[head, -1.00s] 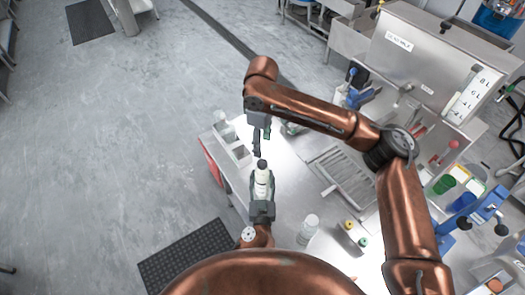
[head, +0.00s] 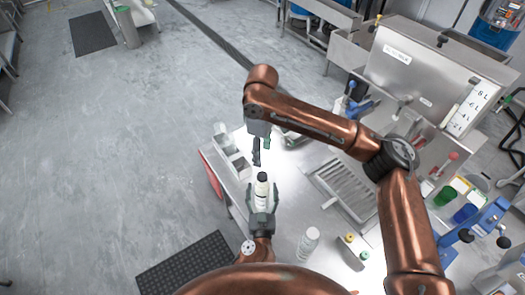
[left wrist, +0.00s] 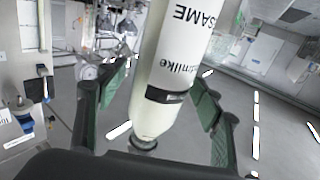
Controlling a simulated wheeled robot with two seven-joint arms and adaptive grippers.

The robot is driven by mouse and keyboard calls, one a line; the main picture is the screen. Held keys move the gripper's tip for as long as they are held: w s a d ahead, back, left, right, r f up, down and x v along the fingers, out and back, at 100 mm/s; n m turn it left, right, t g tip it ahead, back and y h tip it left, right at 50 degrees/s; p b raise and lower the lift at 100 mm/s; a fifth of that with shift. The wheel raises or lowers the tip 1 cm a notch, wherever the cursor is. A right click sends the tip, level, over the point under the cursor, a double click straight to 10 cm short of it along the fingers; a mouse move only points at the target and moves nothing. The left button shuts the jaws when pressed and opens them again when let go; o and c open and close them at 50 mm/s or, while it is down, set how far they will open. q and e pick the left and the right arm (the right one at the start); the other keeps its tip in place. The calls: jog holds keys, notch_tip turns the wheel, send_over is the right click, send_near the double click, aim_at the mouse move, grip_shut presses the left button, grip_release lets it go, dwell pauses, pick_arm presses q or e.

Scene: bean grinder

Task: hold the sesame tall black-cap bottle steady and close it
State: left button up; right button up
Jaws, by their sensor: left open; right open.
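The sesame bottle (head: 262,196) is pale with a black cap (head: 263,177) at its top and stands about upright at the table's near left part. It also shows in the left wrist view (left wrist: 172,75), its label lettering upside down. My left gripper (head: 262,204) is open, with a finger on each side of the bottle. In the left wrist view, gaps show between the bottle and both fingers of the left gripper (left wrist: 155,105). My right gripper (head: 257,155) is open and empty, pointing down, just beyond the cap in the picture and apart from it.
A white bottle (head: 309,243) stands to the right, near small shakers with yellow and green tops (head: 350,246). A metal container rack (head: 235,160) lies at the table's left edge. A drain tray (head: 344,187) and a large steel machine (head: 420,75) are to the right.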

pick_arm(q)
jog(key=shift+s, duration=0.1)
jog(key=s, duration=1.1)
jog(key=shift+s, duration=0.35)
jog(key=shift+d, duration=0.1)
